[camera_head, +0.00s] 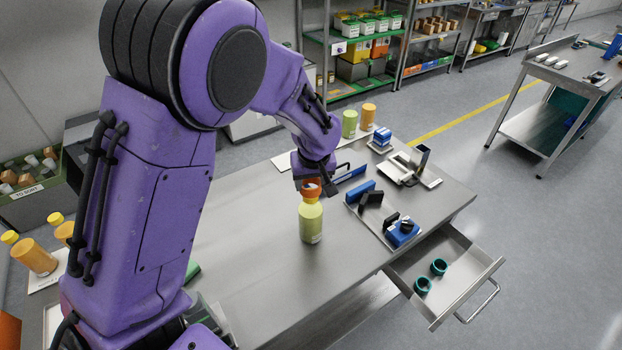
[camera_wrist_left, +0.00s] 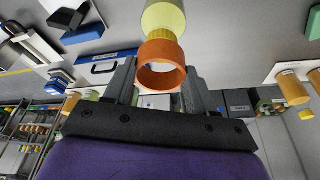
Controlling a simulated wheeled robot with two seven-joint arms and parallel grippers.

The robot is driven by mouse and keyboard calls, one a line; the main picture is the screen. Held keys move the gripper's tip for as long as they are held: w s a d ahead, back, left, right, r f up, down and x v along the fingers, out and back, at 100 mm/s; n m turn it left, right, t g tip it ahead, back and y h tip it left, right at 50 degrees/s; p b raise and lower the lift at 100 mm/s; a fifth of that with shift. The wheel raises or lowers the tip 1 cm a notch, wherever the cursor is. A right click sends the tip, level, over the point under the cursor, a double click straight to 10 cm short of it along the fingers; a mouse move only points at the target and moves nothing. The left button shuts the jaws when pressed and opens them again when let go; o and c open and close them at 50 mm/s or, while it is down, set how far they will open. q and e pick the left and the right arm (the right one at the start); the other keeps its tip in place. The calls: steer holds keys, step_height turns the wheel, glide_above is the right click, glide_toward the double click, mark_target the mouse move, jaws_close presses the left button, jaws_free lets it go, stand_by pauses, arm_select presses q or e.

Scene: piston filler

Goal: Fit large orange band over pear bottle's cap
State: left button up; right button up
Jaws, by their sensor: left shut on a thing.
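The pear bottle (camera_head: 311,223) is pale yellow-green and stands upright on the steel table. It also shows in the left wrist view (camera_wrist_left: 163,15), with its yellow cap (camera_wrist_left: 161,35) towards my gripper. My left gripper (camera_wrist_left: 160,88) is shut on the large orange band (camera_wrist_left: 161,65), a wide open ring between the fingertips. In the head view the band (camera_head: 311,187) is right at the bottle's top and hides the cap. The wrist view shows cap and band lined up closely; I cannot tell whether the band is around the cap or just above it. My right gripper is not in view.
An open drawer (camera_head: 468,279) at the table's front right holds two teal rings (camera_head: 422,285). A tray with blue and black parts (camera_head: 403,232) lies right of the bottle. Green (camera_head: 349,124) and orange (camera_head: 368,117) containers stand behind. The table's near part is mostly clear.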

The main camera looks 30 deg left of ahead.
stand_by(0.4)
arm_select(q)
steer(key=shift+f, duration=1)
steer(key=shift+f+b, duration=0.25)
steer(key=shift+b, duration=0.1)
steer(key=shift+f, duration=0.65)
steer(key=o, duration=1.1)
steer(key=shift+r, duration=0.15)
